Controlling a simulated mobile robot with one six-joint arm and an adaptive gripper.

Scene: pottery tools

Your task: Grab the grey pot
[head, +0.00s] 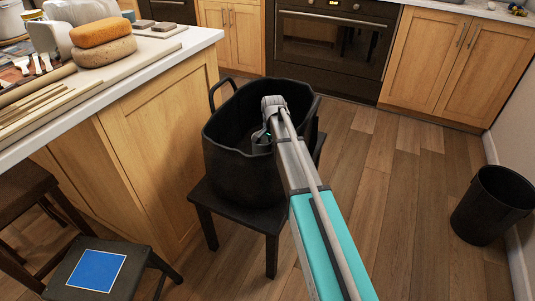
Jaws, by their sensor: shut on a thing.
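My gripper (262,140) reaches down at the front inner side of a large black tub (240,178) with a loop handle. The tub stands on a dark stool. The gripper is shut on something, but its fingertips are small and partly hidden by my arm. I cannot tell whether it holds the tub's rim or a thing inside. No separate grey pot can be clearly made out; the tub's dark inside is mostly hidden.
A counter (140,62) at left holds sponges (95,33), wooden sticks and other pottery tools. A low stool with a blue square (97,271) stands at the lower left. A black bin (490,205) stands by the right wall. The wooden floor between is clear.

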